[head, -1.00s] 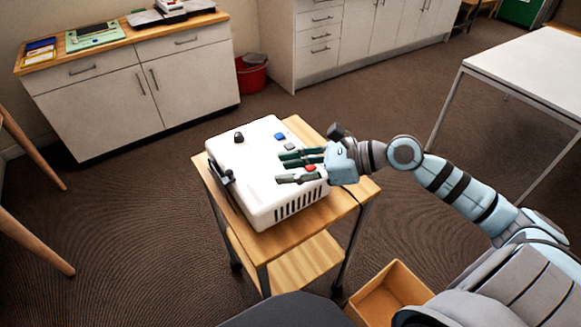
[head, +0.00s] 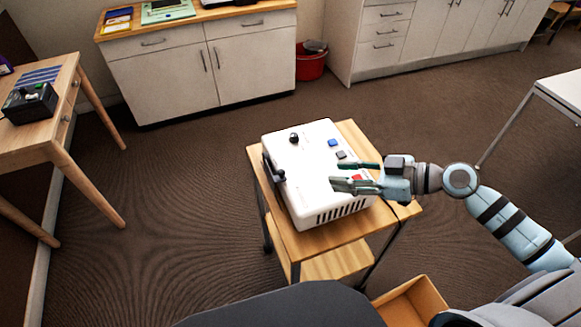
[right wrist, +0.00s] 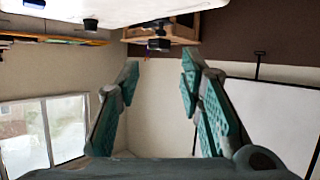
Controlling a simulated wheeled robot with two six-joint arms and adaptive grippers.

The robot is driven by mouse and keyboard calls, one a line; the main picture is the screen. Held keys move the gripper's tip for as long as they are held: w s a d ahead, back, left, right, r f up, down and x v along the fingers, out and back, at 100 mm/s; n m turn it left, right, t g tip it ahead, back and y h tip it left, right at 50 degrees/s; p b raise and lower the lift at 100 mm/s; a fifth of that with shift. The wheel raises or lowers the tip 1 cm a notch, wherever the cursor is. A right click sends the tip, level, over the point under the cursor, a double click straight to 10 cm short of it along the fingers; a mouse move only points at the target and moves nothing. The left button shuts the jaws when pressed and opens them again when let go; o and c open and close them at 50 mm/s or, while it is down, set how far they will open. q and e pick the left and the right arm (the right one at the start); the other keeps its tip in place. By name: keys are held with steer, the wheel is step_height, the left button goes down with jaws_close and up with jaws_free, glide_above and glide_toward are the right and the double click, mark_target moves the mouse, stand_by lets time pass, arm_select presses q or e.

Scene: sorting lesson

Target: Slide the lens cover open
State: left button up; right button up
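A white projector-like box (head: 318,165) sits on a small wooden cart. Its top carries a black knob (head: 294,138), a blue button (head: 332,143), a grey button (head: 341,155) and a red button (head: 357,178). A dark slider-like part with a round knob (head: 279,175) runs along its left side; I cannot tell whether this is the lens cover or how far it is open. My right gripper (head: 340,174) is over the box's right part, fingers apart and empty, near the red button. My left gripper is out of view.
The wooden cart (head: 385,218) has bare top around the box. A desk (head: 50,115) with a black device (head: 30,103) stands at left. A cardboard-coloured box (head: 412,303) is low in front. A red bin (head: 311,62) stands by the cabinets. Carpet is clear between.

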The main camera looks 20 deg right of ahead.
mark_target(283, 172)
steer(key=shift+a+m, duration=0.15)
steer(key=shift+m, duration=0.15)
steer(key=b+x, duration=0.2)
steer(key=x, duration=1.2)
steer(key=shift+w, duration=0.15)
jaws_close()
